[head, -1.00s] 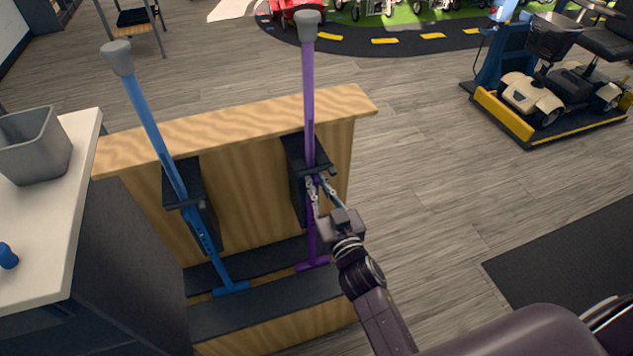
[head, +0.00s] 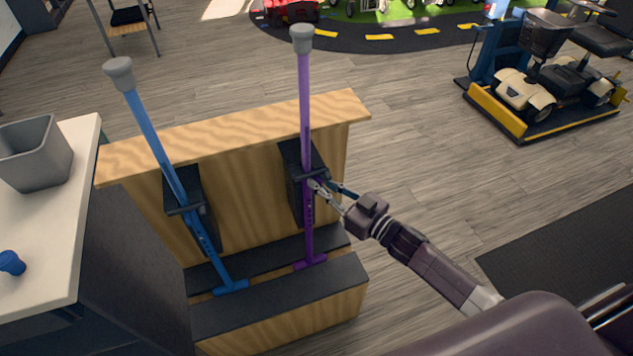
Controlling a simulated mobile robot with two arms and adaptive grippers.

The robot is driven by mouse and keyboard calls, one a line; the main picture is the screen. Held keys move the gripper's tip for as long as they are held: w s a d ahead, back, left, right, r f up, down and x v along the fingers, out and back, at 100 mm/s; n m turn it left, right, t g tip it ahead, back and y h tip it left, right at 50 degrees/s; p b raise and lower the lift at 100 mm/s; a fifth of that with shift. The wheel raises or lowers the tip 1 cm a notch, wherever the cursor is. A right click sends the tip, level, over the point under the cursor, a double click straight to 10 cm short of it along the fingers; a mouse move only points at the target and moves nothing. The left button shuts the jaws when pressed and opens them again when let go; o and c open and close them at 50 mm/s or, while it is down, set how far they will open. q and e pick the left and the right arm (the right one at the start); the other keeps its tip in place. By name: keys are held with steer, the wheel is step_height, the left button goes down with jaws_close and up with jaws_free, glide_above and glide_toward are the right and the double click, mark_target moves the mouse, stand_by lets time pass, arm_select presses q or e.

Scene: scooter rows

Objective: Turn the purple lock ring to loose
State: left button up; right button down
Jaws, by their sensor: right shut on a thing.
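A purple cane (head: 305,105) stands upside down, with its grey rubber tip (head: 302,38) up and its handle (head: 310,262) low in the wooden stand. A dark bracket (head: 290,165) holds its shaft. My right gripper (head: 314,184) reaches in from the right, its fingers closed around the cane just below the bracket, at the purple lock ring. The fingers cover most of the ring, so its marking cannot be read. Adjusting holes show in the shaft below. My left gripper is not in view.
A blue cane (head: 150,128) stands in the same wooden stand (head: 240,120), to the left. A white counter (head: 40,240) with a grey bin (head: 36,155) is at far left. A mobility scooter (head: 560,75) stands at upper right. Floor right of the stand is clear.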

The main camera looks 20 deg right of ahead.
steer(key=n+g+y+b, duration=0.1)
steer(key=y, duration=0.1)
steer(key=w+d+n+g+y+b, duration=0.1)
steer(key=n+b, duration=0.1)
steer(key=shift+d+f+g+y, duration=0.1)
steer(key=shift+f+g+y, duration=0.1)
steer(key=shift+g+y, duration=0.15)
steer(key=shift+w+d+r+n+g+y+b, duration=0.1)
steer(key=shift+n+g+y+b, duration=0.4)
steer(key=shift+g+y+b, duration=0.15)
steer(key=shift+w+r+n+g+y+b, duration=0.1)
steer(key=shift+n+g+y+b, duration=0.4)
steer(key=shift+b, duration=0.2)
steer(key=c, duration=2)
jaws_free()
steer(key=shift+o, duration=0.2)
steer(key=shift+s, duration=0.1)
steer(key=v, duration=1.2)
